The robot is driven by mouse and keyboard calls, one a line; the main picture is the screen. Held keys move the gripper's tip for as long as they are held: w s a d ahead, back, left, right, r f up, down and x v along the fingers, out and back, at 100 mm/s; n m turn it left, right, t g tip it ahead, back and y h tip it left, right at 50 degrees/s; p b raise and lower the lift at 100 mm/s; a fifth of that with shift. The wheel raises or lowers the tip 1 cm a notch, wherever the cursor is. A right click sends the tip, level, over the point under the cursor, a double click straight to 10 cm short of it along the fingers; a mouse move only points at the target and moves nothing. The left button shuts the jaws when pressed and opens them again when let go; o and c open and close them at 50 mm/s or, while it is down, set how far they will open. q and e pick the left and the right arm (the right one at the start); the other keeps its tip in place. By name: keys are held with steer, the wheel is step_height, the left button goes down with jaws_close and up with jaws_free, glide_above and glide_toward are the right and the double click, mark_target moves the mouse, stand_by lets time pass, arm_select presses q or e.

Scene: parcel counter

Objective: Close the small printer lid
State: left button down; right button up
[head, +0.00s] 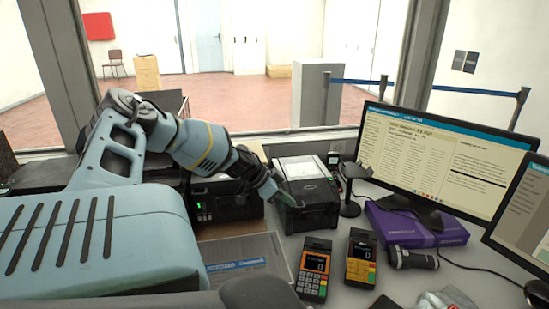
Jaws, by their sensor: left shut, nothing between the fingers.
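The small printer (318,217) is a dark box with a lighter grey panel on its top. It stands on the counter in the middle of the head view. I cannot tell from this view how far its lid (302,167) stands open. My left gripper (287,200) is shut and empty at the printer's front left upper edge, pointing down to the right. It covers part of that edge, and I cannot tell whether it touches the printer. My right gripper is not in view.
A larger black device (234,211) with a green light stands left of the printer. Two card terminals (313,268) (361,262) lie in front. A black stand (350,207), a purple box (440,233), a handheld scanner (413,259) and a monitor (445,160) are to the right. A clear tray (245,250) lies front left.

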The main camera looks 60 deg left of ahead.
arm_select(q)
steer(key=p+v, duration=0.1)
steer(key=v, duration=0.1)
steer(key=p+v, duration=0.1)
steer(key=v, duration=0.1)
steer(key=shift+r, duration=0.5)
